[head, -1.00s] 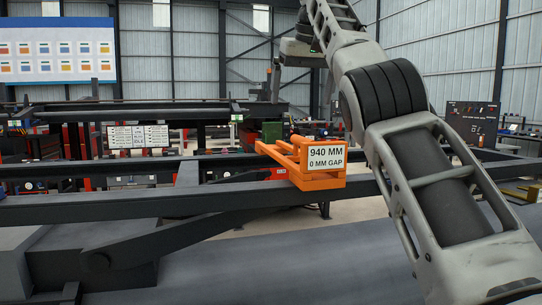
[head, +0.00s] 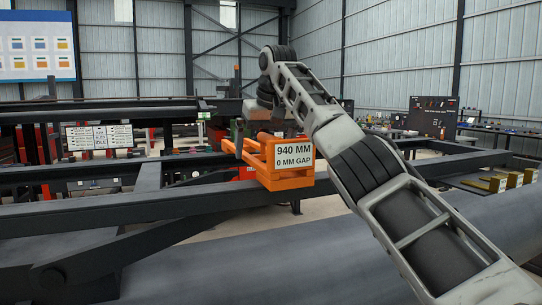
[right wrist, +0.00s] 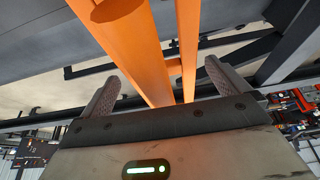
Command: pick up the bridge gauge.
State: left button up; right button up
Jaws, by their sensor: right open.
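The orange bridge gauge (head: 288,163), with a white label reading "940 MM 0 MM GAP", rests on the dark beam frame near the middle of the head view. My right gripper (head: 240,135) is at the gauge's far left part, partly hidden behind my own arm. In the right wrist view the gripper (right wrist: 163,75) is open. Orange bars of the gauge (right wrist: 142,50) run between and past its two fingers. Clear space shows beside the bars, and I cannot tell whether a finger touches them. My left gripper is not in view.
Long dark beams (head: 75,213) cross in front of and behind the gauge. A wide grey surface (head: 270,265) lies in the foreground. Yellow blocks (head: 497,183) sit on a shelf at right. A tool board (head: 432,117) stands at the back right.

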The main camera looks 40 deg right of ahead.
jog(key=shift+w+f, duration=0.35)
jog(key=shift+f, duration=0.3)
jog(key=shift+s+r, duration=0.1)
jog(key=c, duration=1.3)
jog(key=shift+r, duration=0.1)
